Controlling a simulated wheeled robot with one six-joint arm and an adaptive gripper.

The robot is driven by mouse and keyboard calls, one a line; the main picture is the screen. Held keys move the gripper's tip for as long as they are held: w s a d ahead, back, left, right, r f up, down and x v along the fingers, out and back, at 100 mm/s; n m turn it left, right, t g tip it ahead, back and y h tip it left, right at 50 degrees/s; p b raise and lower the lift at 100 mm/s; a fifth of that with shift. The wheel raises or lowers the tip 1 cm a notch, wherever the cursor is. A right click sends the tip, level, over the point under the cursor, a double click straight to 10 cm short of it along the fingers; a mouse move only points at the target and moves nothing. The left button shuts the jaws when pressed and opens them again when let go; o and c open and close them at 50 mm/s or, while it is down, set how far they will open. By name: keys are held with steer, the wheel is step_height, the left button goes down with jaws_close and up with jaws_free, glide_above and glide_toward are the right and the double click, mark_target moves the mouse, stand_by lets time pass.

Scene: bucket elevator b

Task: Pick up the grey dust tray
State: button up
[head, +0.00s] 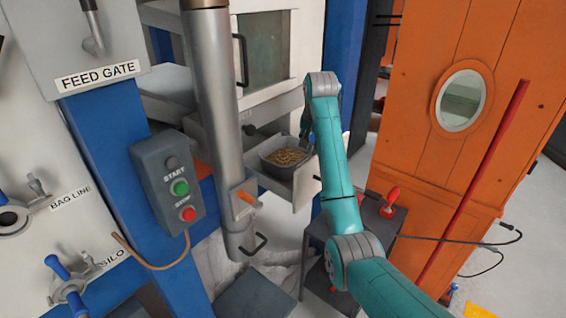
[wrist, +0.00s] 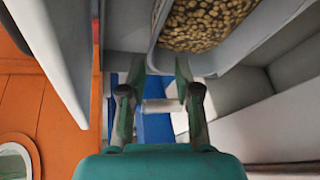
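The grey dust tray (head: 284,178) sits in an open pale drawer below the glazed cabinet in the head view. It is filled with tan, grain-like bits. In the wrist view the tray (wrist: 222,58) shows at the top, with its contents in sight. My gripper (wrist: 158,66) is open, its two fingers apart and pointing towards the tray's near edge. I cannot tell whether the fingertips touch the tray. In the head view my gripper (head: 304,138) is at the tray's right side, small and partly hidden by my arm.
The pale drawer (head: 300,192) juts out around the tray. A grey vertical pipe (head: 215,100) stands left of it. A start/stop box (head: 170,185) is further left. An orange cabinet (head: 430,130) with a round window stands right. A dark stand (head: 385,228) is below my arm.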

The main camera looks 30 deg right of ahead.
steer(key=shift+s+x, duration=0.15)
steer(key=shift+x, duration=1.55)
steer(key=shift+s+x, duration=0.15)
steer(key=shift+x, duration=1.55)
steer(key=shift+a+f, duration=0.1)
steer(key=shift+f, duration=0.05)
jaws_close()
